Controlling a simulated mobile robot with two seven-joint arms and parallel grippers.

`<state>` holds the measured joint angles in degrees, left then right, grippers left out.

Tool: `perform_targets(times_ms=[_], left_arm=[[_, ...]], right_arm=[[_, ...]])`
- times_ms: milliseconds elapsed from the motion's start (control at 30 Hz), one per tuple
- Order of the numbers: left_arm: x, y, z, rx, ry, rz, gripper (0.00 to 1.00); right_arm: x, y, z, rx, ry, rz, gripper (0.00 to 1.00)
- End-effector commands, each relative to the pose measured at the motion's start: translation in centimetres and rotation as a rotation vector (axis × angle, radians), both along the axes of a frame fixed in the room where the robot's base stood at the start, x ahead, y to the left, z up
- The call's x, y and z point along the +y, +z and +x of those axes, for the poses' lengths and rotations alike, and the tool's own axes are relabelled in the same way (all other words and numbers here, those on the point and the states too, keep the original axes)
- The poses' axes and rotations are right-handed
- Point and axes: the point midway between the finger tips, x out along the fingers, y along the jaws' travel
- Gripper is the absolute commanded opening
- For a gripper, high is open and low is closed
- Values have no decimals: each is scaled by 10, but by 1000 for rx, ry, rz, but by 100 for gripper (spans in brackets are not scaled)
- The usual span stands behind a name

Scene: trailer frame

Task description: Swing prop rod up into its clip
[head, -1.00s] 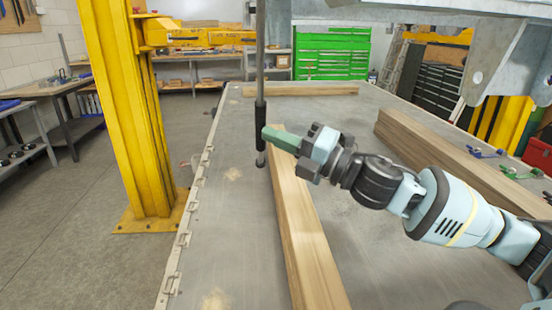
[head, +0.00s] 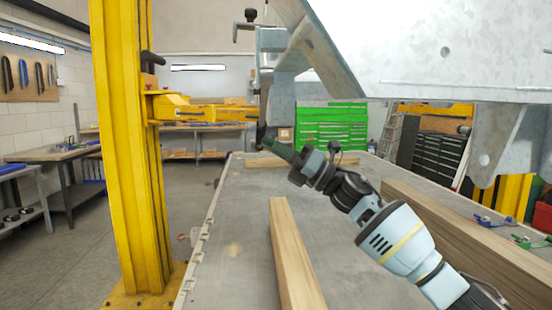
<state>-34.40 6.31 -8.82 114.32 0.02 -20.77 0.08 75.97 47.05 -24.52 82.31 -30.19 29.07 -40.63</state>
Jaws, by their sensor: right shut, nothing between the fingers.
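My left gripper is not in view.
A big galvanised trailer part (head: 430,50) overhangs the upper right. The grey table (head: 235,210) carries a wooden beam (head: 292,255) and thicker beams (head: 425,215) at right. A yellow post (head: 125,150) stands left of the table. Clamps (head: 495,222) lie at far right.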

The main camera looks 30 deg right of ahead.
Motion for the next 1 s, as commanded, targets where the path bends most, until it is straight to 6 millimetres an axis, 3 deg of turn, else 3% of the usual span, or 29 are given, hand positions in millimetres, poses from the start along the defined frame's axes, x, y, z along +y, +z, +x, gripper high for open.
perform_targets(times_ms=[667,1000], left_arm=[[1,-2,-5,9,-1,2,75],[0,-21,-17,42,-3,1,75]], right_arm=[[-2,1,1,4,-1,1,0],[-33,-27,-27,9,-2,0,0]])
